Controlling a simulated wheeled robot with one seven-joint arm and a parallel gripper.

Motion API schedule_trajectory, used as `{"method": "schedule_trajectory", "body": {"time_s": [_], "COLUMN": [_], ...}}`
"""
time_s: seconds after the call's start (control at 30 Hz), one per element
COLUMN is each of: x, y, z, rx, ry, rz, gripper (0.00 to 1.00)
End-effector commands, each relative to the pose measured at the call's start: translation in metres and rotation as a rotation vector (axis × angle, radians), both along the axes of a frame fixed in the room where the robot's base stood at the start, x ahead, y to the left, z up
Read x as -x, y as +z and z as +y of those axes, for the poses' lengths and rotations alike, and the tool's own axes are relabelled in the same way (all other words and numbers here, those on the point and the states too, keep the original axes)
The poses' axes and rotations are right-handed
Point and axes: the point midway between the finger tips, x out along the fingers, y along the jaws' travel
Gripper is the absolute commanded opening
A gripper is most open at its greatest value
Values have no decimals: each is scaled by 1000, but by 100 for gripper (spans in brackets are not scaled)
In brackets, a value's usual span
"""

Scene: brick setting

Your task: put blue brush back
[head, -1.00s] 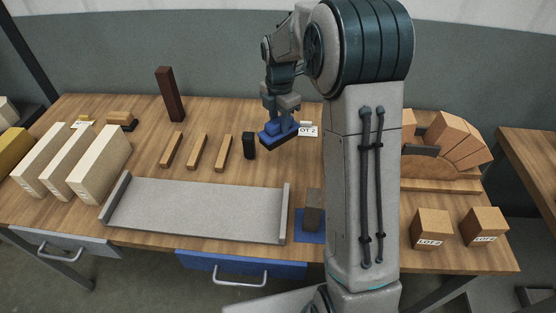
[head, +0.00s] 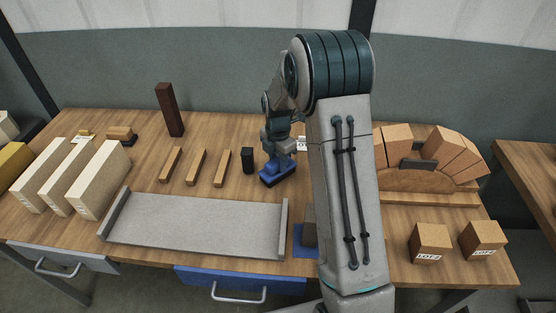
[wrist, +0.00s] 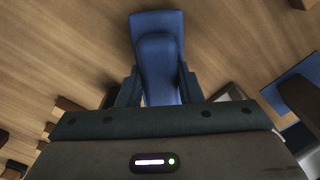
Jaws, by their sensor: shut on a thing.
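The blue brush (head: 280,176) is at the middle of the workbench, just right of a small black block. My gripper (head: 279,158) points down and is shut on the brush's blue handle. In the wrist view the brush (wrist: 158,28) shows as a blue block and grip, with my gripper's fingers (wrist: 160,90) on both sides of it. The brush is low over the wooden top; I cannot tell whether it touches. Its bristles are barely visible. A white label (head: 301,144) behind it is partly hidden by my arm.
The black block (head: 248,160) stands close to the brush's left. Several wooden strips (head: 197,166) lie further left. A grey tray (head: 195,225) lies in front. A blue mat (head: 301,250) bears a dark block, partly behind my arm. A brick arch (head: 425,180) stands right.

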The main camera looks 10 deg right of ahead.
Motion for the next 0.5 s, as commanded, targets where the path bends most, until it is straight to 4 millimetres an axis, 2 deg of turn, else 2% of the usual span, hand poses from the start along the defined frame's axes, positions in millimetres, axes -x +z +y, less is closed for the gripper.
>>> {"method": "schedule_trajectory", "body": {"time_s": [0.07,0.1,0.17,0.5], "x": [0,0,0,0], "y": [-4,-3,-3,1], "z": [0,0,0,0], "rx": [0,0,0,0], "ry": [0,0,0,0], "rz": [0,0,0,0], "gripper": [11,41,54,54]}}
